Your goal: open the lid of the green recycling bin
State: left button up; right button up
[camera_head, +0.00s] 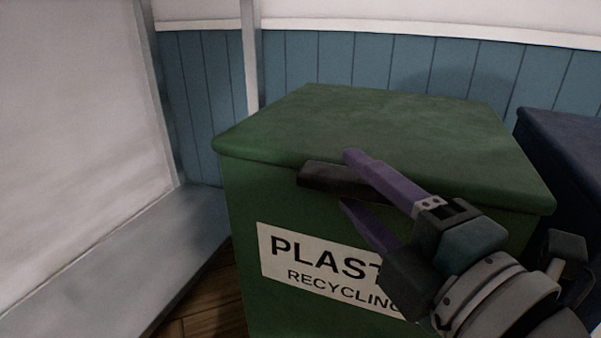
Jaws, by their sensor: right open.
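The green recycling bin (238,220) stands in the middle of the head view, with a white label reading "PLAST…" and "RECYCLING" on its front. Its green lid (380,120) lies flat and shut on top. A dark handle (318,176) sticks out at the lid's front edge. My right gripper (347,178) comes in from the lower right. It is open, with its two purple fingers at the handle, one higher and one lower. The upper finger hides part of the handle; contact cannot be told. My left gripper is not in view.
A dark blue bin (570,150) stands close on the right. A grey metal shelf or bench (130,265) with a pale panel is on the left. A blue plank wall (350,60) is behind the bin. A little wooden floor (205,315) shows at lower left.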

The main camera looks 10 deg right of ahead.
jog(key=shift+w+a, duration=0.1)
jog(key=shift+w, duration=0.5)
grip_shut()
dwell(1.1)
